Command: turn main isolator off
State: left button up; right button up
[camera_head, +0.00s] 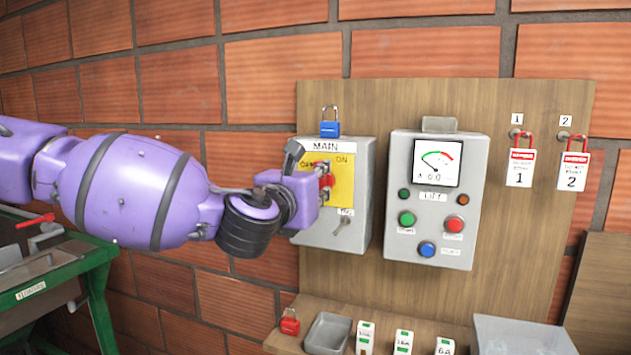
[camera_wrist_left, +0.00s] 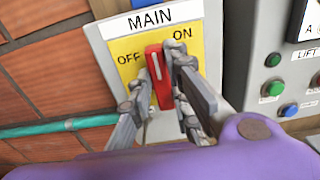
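The main isolator is a grey box (camera_head: 359,228) labelled MAIN, with a yellow plate (camera_head: 341,190) marked OFF on the left and ON on the right. Its red handle (camera_wrist_left: 158,78) stands nearly upright between the two words in the left wrist view, its white line leaning slightly left. My left gripper (camera_wrist_left: 157,82) has one finger on each side of the handle, close against it, and appears shut on it. In the head view the gripper (camera_head: 311,180) partly covers the plate and handle. My right gripper is not in view.
A blue padlock (camera_head: 329,129) sits on top of the box. The lift panel (camera_head: 433,200) stands close to the right. Tags 1 (camera_head: 521,168) and 2 (camera_head: 572,171) hang farther right. A shelf below holds a red padlock (camera_head: 289,322) and a grey tray (camera_head: 327,334).

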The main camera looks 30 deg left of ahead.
pick_arm(q)
grip_shut()
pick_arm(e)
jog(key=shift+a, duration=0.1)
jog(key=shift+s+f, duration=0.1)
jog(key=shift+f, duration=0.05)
pick_arm(q)
jog(key=n+p, duration=0.1)
jog(key=n, duration=0.5)
jog(key=n+p, duration=0.1)
jog(key=n, duration=0.5)
jog(key=a+f+n+p, duration=0.1)
jog(key=n, duration=0.5)
jog(key=shift+s+f+p, duration=0.1)
jog(key=shift+s+p, duration=0.05)
jog(key=shift+p, duration=0.15)
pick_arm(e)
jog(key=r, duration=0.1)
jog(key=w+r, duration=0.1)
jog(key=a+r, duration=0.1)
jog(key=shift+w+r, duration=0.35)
pick_arm(q)
jog(key=shift+a+f, duration=0.1)
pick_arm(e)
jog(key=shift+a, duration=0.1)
